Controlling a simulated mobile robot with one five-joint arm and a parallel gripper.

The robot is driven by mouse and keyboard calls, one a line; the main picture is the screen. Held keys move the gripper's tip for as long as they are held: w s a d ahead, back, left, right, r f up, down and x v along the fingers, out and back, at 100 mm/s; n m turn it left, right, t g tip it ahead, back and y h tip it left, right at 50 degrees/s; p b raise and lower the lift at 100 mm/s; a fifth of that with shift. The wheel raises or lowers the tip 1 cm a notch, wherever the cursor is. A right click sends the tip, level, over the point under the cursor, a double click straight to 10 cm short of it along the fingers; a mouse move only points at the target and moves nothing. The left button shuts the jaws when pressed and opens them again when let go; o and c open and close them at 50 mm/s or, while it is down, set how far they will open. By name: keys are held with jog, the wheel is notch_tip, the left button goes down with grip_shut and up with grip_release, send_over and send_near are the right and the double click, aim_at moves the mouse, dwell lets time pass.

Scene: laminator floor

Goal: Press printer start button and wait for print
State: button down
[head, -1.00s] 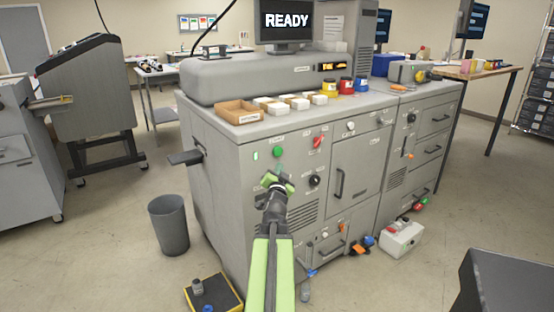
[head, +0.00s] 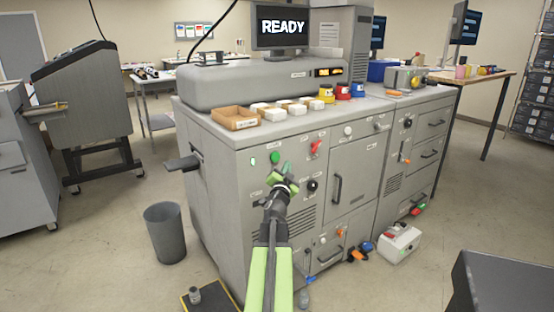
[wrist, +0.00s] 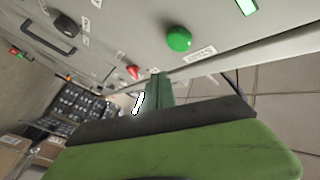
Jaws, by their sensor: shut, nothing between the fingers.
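The grey printer cabinet (head: 222,180) stands ahead, and its monitor (head: 281,26) reads READY. A round green button (head: 275,158) is on the front panel at upper left; it also shows in the wrist view (wrist: 178,39). A lit green indicator (head: 253,161) is left of the button. My gripper (head: 284,172) is shut and empty, just below and right of the button in the head view. In the wrist view the fingers (wrist: 158,90) appear below the button, with a visible gap. I cannot tell the exact distance to the panel.
A red switch (head: 315,148) and a black knob (head: 312,185) are on the panel near my gripper. A cardboard tray (head: 235,118) and ink jars (head: 343,91) sit on top. A grey bin (head: 165,232) and a floor box (head: 399,244) stand by the cabinet.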

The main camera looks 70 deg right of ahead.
aim_at(280, 156)
jog(key=shift+w+d, duration=0.6)
jog(key=shift+w, duration=0.3)
jog(key=shift+w+d, duration=0.55)
jog(key=shift+w, duration=0.3)
dwell(0.7)
jog(key=shift+w+d, duration=0.2)
jog(key=shift+w, duration=0.15)
jog(key=shift+w+d, duration=0.3)
jog(key=shift+w, duration=0.15)
dwell(0.7)
jog(key=shift+s+a, duration=0.55)
jog(key=shift+s, duration=0.25)
jog(key=s+a, duration=0.1)
jog(key=s, duration=0.1)
jog(key=s+a, duration=0.1)
jog(key=s, duration=0.1)
jog(key=shift+s+a, duration=0.1)
jog(key=shift+a, duration=0.25)
